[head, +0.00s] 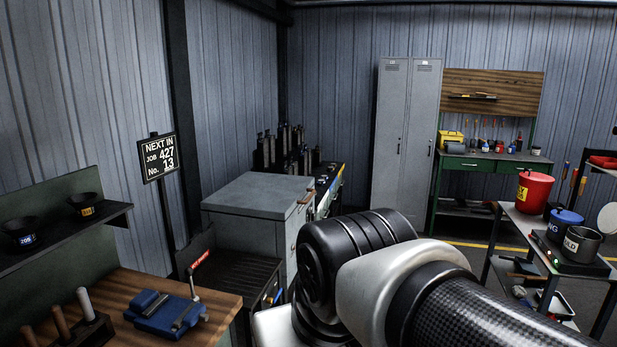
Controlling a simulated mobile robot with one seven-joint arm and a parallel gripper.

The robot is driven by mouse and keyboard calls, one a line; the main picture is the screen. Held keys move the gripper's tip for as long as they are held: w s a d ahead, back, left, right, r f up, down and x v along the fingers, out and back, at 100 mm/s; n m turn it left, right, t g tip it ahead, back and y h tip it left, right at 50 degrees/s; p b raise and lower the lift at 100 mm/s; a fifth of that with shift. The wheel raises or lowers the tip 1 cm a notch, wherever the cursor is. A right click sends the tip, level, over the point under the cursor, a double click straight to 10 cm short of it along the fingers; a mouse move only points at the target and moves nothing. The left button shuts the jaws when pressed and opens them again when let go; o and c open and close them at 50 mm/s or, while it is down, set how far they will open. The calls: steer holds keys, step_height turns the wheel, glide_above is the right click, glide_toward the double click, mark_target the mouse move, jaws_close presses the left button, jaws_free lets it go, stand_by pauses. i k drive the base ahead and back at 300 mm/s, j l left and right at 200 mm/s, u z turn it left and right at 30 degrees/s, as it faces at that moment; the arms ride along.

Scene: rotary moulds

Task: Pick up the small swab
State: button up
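I cannot make out a small swab for certain in the head view. A thin upright piece with a red label (200,258) stands behind the blue vice; I cannot tell what it is. A dark stick with red and green marks (541,247) lies on the upper shelf of the right trolley, beside the dark pots; I cannot tell whether it is a swab. My arm fills the lower middle and right of the view. My gripper is out of view, and the arm hides part of the floor and the area behind it.
A wooden bench (220,299) with a blue vice (165,312) is at lower left. A grey cabinet (245,213) stands behind it. The trolley (508,213) at right carries a red bucket (534,192). A locker (404,140) and green workbench (483,171) are at the back.

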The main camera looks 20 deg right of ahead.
mark_target(584, 180)
steer(key=z, duration=1.8)
steer(key=i+l+z, duration=0.1)
steer(key=i+z, duration=0.4)
steer(key=i, duration=0.8)
